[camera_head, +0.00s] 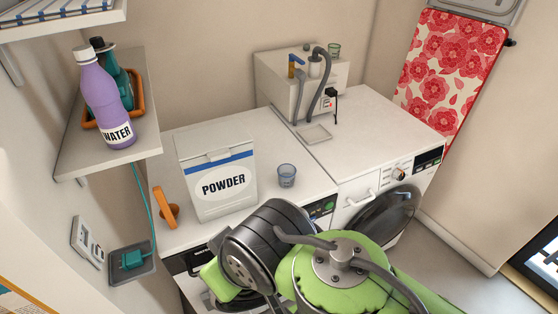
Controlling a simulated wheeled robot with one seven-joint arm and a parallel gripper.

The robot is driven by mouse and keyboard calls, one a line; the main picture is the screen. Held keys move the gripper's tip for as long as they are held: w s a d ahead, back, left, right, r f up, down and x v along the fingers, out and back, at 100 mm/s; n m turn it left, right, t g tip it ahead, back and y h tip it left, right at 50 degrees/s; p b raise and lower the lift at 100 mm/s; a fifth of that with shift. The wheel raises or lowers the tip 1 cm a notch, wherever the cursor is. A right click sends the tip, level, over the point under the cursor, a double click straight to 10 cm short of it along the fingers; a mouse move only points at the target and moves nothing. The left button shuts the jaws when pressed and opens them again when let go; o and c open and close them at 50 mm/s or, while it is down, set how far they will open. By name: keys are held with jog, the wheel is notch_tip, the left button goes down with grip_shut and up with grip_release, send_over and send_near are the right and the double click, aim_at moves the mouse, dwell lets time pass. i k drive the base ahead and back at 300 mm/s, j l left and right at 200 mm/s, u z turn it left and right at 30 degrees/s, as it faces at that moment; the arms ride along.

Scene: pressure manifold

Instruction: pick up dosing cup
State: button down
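A small clear bluish cup (287,175), which looks like the dosing cup, stands upright on the white top of the left machine (262,150), just right of the POWDER box. A second, greenish clear cup (334,50) stands on the white box unit at the back; I cannot tell from labels which cup is the dosing cup. My green and black arm fills the bottom middle, in front of the left machine and below the bluish cup. My gripper's fingers do not show.
The white POWDER box (217,175) stands left of the bluish cup, with an orange item (165,208) beside it. A grey hose (318,80) and small tray (315,134) are behind. The right machine's top (375,125) is largely clear. A shelf (110,155) holds a purple WATER bottle (104,95).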

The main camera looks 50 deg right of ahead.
aim_at(287, 172)
jog(key=z, duration=1.5)
